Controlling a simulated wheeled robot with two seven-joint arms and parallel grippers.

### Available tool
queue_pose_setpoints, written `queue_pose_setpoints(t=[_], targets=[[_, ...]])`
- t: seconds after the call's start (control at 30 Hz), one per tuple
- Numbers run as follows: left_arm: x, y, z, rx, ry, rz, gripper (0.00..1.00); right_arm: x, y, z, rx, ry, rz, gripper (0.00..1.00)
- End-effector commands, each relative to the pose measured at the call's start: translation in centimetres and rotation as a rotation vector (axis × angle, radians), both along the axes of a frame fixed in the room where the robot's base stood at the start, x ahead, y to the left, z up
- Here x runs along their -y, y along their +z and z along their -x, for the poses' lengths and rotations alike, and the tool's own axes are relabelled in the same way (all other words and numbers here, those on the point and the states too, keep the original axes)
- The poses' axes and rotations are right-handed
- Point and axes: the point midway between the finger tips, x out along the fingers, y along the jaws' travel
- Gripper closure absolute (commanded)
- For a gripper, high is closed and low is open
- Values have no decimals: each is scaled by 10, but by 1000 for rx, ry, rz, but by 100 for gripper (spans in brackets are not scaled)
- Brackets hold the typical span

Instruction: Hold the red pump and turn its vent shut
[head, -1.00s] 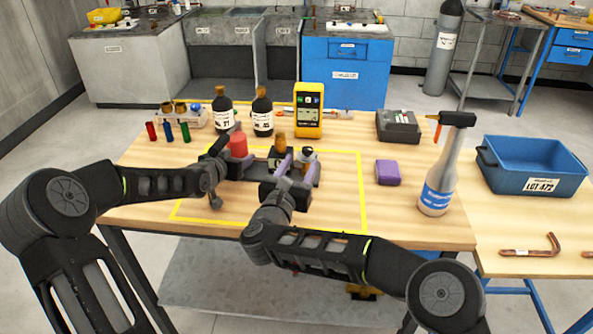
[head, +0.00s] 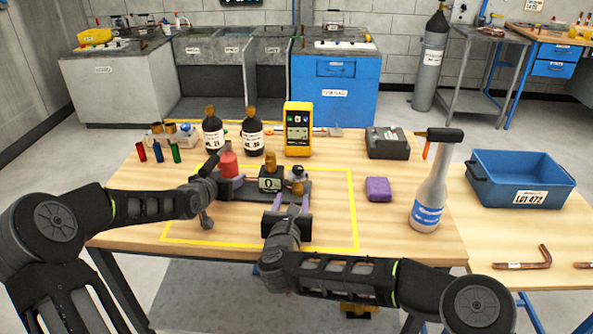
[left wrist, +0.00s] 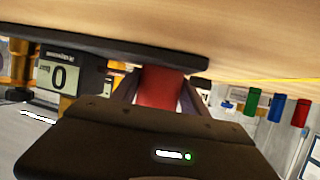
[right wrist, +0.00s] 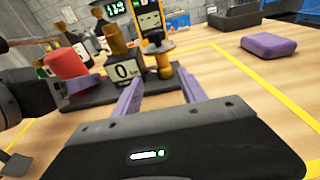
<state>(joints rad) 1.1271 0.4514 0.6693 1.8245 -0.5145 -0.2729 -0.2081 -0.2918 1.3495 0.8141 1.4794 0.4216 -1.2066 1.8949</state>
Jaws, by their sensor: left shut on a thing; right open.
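The red pump (head: 229,164) is an upright red cylinder on a dark base plate, with a small display reading 0 (head: 270,183) beside it. My left gripper (left wrist: 158,88) is shut on the red body, one finger on each side.
Two dark bottles (head: 252,137) and a yellow meter (head: 298,130) stand behind the pump. A purple block (head: 378,189), spray bottle (head: 431,190) and blue bin (head: 524,180) are to the right. The yellow-outlined area (head: 335,225) is clear right of my right gripper.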

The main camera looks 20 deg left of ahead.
Motion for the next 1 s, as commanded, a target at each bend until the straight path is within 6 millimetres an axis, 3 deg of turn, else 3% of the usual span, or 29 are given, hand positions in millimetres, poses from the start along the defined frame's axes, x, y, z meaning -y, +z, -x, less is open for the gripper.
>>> queue_pose_setpoints(t=[0.2, 0.4, 0.63, 1.0], targets=[[-1, 1, -1, 3, 1, 0, 100, 18, -10, -4, -74, 236, -43, 51], [-1, 2, 0, 3, 1, 0, 100, 44, 19, 2, 30, 431, -73, 51], [-1, 2, 0, 3, 1, 0, 100, 70, 49, 7, 143, 507, -86, 51], [0, 2, 0, 3, 1, -1, 100, 72, 52, 7, 155, 512, -85, 51]])
